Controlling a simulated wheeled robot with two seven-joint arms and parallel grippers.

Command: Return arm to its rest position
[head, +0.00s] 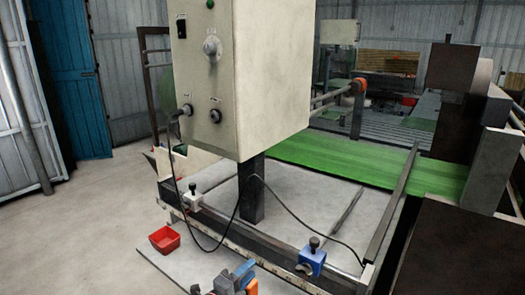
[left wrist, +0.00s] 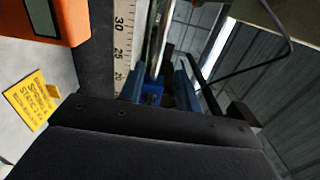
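My left gripper (head: 240,276) shows at the bottom edge of the head view, in front of the machine's front rail. In the left wrist view its two blue fingers (left wrist: 160,84) stand apart, with a gap between them. A small blue piece (left wrist: 152,93) shows in line with that gap; I cannot tell how far beyond the fingers it is, and nothing looks clamped. In the head view a blue block with a black knob (head: 312,260) sits on the front rail, right of the gripper and apart from it. My right gripper is in neither view.
A beige control box (head: 243,75) on a dark post stands over the machine, with a cable hanging from it. A white knobbed block (head: 193,200) sits on the rail. A red bin (head: 164,240) is left. An orange device (left wrist: 45,22) and scale (left wrist: 119,45) show close by.

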